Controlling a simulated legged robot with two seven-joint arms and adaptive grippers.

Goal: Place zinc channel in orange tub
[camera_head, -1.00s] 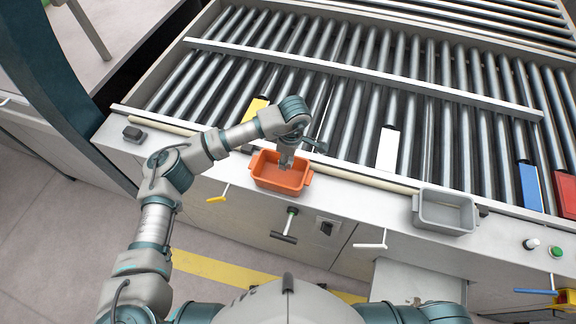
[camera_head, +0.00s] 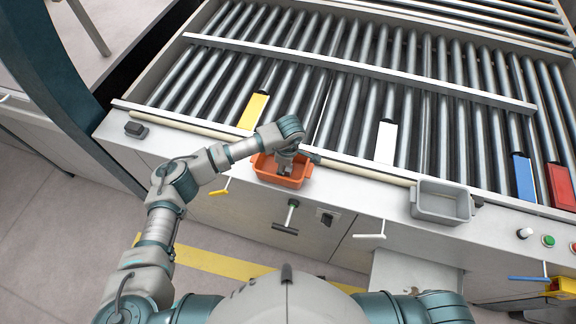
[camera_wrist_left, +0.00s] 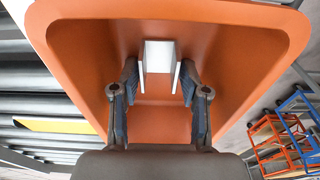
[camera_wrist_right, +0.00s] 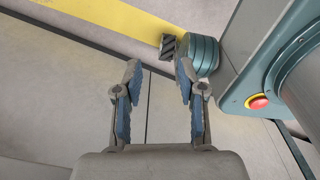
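The orange tub (camera_head: 287,181) stands on the front ledge of the machine. My left gripper (camera_head: 284,168) reaches down into it. In the left wrist view, the left gripper (camera_wrist_left: 158,75) is open, with its fingers spread inside the tub (camera_wrist_left: 245,45). The zinc channel (camera_wrist_left: 159,56), a short pale grey U-shaped piece, is inside the tub, between and just beyond the fingertips. The fingers look apart from it, though contact at the tips is hard to judge. My right gripper (camera_wrist_right: 158,75) is open and empty, over the floor.
A grey tub (camera_head: 441,203) stands farther right on the ledge. Yellow (camera_head: 253,110), white (camera_head: 386,142), blue (camera_head: 524,177) and red (camera_head: 561,186) pieces lie on the roller bed behind. Handles (camera_head: 287,217) stick out of the front panel below.

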